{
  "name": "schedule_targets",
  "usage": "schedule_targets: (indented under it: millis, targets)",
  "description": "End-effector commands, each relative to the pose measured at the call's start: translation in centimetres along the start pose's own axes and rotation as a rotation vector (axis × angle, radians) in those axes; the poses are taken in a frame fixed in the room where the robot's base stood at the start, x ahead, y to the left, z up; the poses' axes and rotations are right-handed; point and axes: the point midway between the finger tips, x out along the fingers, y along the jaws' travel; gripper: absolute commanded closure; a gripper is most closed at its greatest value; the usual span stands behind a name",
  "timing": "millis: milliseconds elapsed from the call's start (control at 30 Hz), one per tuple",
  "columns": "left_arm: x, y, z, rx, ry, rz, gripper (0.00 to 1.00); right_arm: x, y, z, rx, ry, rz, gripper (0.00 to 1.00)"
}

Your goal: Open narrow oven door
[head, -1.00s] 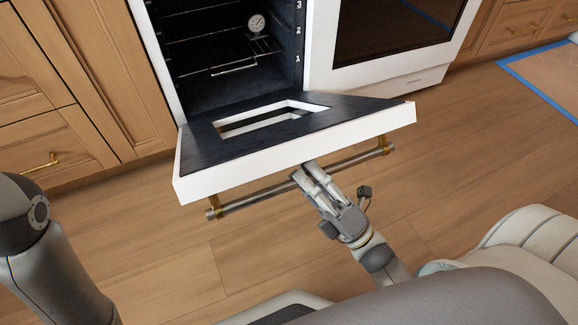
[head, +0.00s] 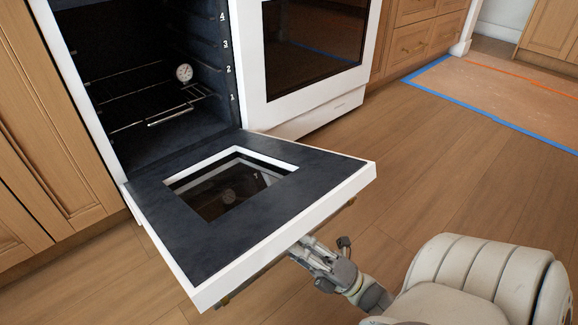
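The narrow oven door (head: 330,172) is folded down and lies nearly flat, its dark inner face and window facing up. The oven cavity (head: 150,60) behind it is open, with wire racks and a round dial thermometer (head: 184,72). My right gripper (head: 306,246) is at the door's outer edge, with its fingertips partly under the door. My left gripper is out of view.
A wider oven door (head: 315,45) is shut to the right. Wooden cabinets (head: 50,150) stand at the left. The wooden floor (head: 440,160) is clear on the right, up to a blue-taped area (head: 500,95).

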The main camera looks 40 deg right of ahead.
Motion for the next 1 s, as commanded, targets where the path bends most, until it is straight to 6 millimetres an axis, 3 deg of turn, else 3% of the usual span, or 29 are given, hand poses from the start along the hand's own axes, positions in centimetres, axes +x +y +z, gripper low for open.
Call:
schedule_targets:
  millis: [367, 400, 567, 867, 1000]
  targets:
    - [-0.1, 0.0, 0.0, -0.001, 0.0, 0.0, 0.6, -0.1, -0.2, 0.0, 0.001, 0.001, -0.004, 1.0]
    - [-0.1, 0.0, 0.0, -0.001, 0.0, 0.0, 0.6, -0.1, -0.2, 0.0, 0.001, 0.001, -0.004, 0.8]
    - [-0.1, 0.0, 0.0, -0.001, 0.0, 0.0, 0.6, -0.1, -0.2, 0.0, 0.001, 0.001, -0.004, 0.6]
    - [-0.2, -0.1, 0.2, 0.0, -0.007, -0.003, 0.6, -0.2, -0.1, 0.0, 0.0, 0.001, -0.002, 0.6]
    - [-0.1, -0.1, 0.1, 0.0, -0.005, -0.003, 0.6, -1.3, -0.2, 0.0, 0.001, -0.001, -0.006, 0.6]
